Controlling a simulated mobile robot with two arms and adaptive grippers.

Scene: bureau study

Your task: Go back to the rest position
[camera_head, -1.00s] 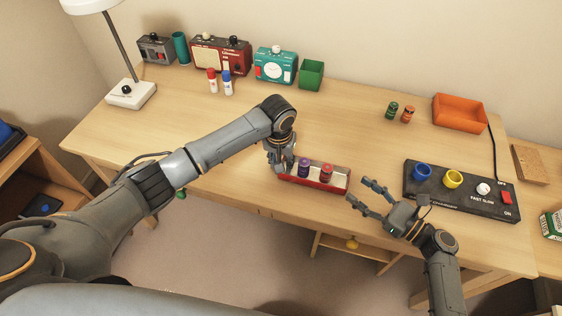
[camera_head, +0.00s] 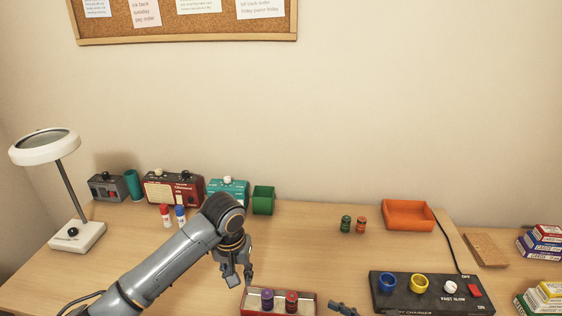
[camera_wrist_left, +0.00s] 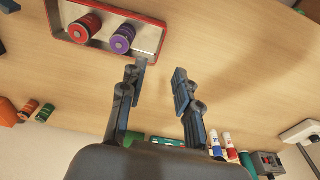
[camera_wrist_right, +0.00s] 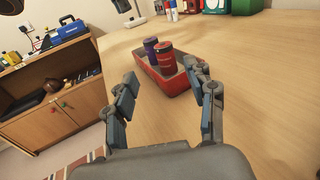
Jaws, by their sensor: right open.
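My left gripper (camera_head: 236,283) is open and empty in the head view, beside the left end of a red tray (camera_head: 244,302). Its two fingers stand apart with nothing between them in the left wrist view (camera_wrist_left: 156,82). The tray holds a purple cylinder (camera_head: 267,297) and a red cylinder (camera_head: 291,299), both upright. The tray also shows in the right wrist view (camera_wrist_right: 170,85). My right gripper (camera_wrist_right: 163,85) is open and empty there, its fingers apart on the near side of the tray. Only a small part of it shows at the head view's bottom edge.
A black charger (camera_head: 430,296) with blue and yellow rings stands right of the tray. Green (camera_head: 346,223) and orange (camera_head: 361,224) cylinders stand near an orange bin (camera_head: 408,215). A lamp (camera_head: 78,236), radios and a green box (camera_head: 263,199) line the back left. The middle desk is clear.

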